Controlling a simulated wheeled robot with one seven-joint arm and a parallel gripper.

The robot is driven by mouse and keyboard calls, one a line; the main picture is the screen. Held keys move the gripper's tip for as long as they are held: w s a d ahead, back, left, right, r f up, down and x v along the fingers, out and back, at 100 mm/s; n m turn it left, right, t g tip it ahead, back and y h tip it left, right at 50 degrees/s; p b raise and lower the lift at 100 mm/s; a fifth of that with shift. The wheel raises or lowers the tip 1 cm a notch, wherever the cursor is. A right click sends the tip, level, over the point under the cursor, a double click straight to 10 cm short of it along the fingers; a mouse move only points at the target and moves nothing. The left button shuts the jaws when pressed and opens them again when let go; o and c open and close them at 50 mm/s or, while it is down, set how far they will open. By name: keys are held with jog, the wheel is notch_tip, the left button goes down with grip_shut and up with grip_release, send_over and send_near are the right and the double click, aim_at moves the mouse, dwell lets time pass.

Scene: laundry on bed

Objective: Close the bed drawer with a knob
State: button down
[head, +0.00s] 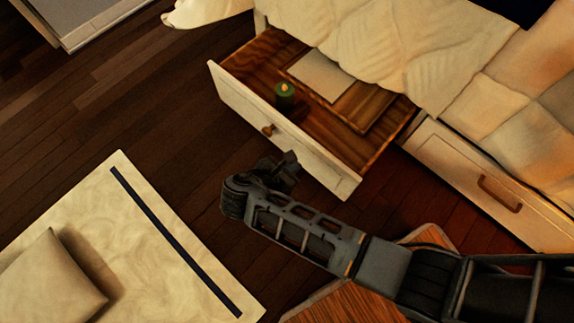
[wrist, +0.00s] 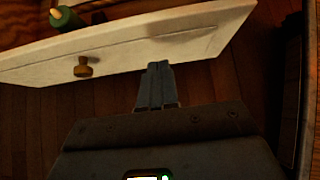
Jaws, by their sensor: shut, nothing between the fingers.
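The bed drawer with a knob (head: 327,172) is pulled out from under the bed in the head view. Its white front (wrist: 130,48) crosses the upper part of the wrist view. The wooden knob (head: 268,130) sits on that front and shows left of my fingers in the wrist view (wrist: 83,67). My gripper (head: 290,160) is shut and empty, close in front of the drawer front, to the right of the knob. In the wrist view the fingertips (wrist: 160,66) are at the front's lower edge; I cannot tell whether they touch it.
A green candle (head: 284,95) and a flat pale item (head: 320,74) are inside the drawer. A closed drawer with a bar handle (head: 499,194) is to the right. A pale rug (head: 150,230) with a cushion (head: 50,280) lies at lower left. Dark floor lies between.

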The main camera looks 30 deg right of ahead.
aim_at(317, 149)
jog(key=b+x, duration=0.1)
jog(key=x, duration=0.1)
jog(key=b+x, duration=0.1)
jog(key=x, duration=0.1)
jog(key=d+r+x, duration=0.1)
jog(key=x, duration=0.2)
jog(key=shift+w+r+b, duration=0.1)
jog(key=shift+w+b, duration=0.05)
jog(key=shift+b, duration=0.25)
jog(key=shift+w+d+r, duration=0.15)
jog(key=shift+w+d, duration=0.05)
jog(key=shift+d, duration=0.35)
jog(key=shift+w+d+r, duration=0.1)
jog(key=shift+w+d, duration=0.05)
jog(key=shift+d, duration=0.25)
jog(key=w+d, duration=0.3)
jog(key=d, duration=0.7)
jog(key=w+d+p, duration=0.1)
jog(key=w+d, duration=0.2)
jog(key=d, duration=0.7)
jog(key=w+d+p, duration=0.1)
jog(key=w+d, duration=0.2)
jog(key=d, duration=0.7)
jog(key=shift+w, duration=0.4)
